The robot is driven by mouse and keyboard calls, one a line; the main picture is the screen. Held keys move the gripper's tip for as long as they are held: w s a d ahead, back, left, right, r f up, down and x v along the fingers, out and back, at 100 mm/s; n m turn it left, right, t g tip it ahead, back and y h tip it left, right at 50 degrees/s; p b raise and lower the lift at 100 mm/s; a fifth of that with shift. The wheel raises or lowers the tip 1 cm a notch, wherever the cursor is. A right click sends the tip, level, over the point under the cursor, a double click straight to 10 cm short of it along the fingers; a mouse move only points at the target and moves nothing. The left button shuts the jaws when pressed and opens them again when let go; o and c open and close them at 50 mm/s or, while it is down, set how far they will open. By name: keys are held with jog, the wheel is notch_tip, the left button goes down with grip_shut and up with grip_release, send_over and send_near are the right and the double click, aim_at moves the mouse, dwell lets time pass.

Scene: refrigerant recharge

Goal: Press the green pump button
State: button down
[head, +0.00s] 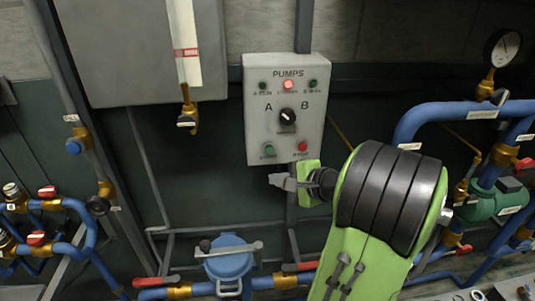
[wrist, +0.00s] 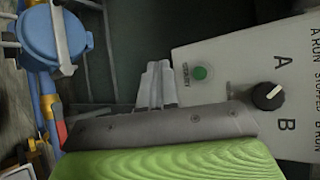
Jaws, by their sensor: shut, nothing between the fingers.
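The grey pump panel (head: 256,130) is on the back wall, headed PUMPS. The green pump button (head: 268,151) is at its lower left, and it also shows in the wrist view (wrist: 200,73). My gripper (head: 274,180) is shut and empty, just below the panel's lower edge in the head view. In the wrist view its fingertips (wrist: 155,68) are left of the green button and apart from it in the picture. The exact depth gap to the panel cannot be told.
The panel has a red button (head: 303,146), a black A/B selector (head: 287,115) and a red lamp (head: 288,84) that looks lit. A blue capped vessel (head: 228,258) and blue pipes with red-handled valves lie below. A pressure gauge (head: 502,47) is at upper right.

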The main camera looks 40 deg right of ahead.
aim_at(269, 149)
dwell(0.3)
jog(key=shift+w+d+p, duration=0.65)
jog(key=shift+w+d, duration=0.2)
jog(key=shift+w, duration=0.35)
jog(key=shift+w+d+p, duration=0.65)
jog(key=shift+w+d, duration=0.15)
jog(key=shift+w, duration=0.45)
jog(key=shift+w+d+p, duration=0.65)
jog(key=shift+w+d, duration=0.2)
jog(key=shift+w, duration=0.35)
jog(key=shift+r, duration=0.1)
jog(key=shift+w+d+p, duration=0.25)
jog(key=shift+w+p, duration=0.1)
jog(key=shift+p, duration=0.05)
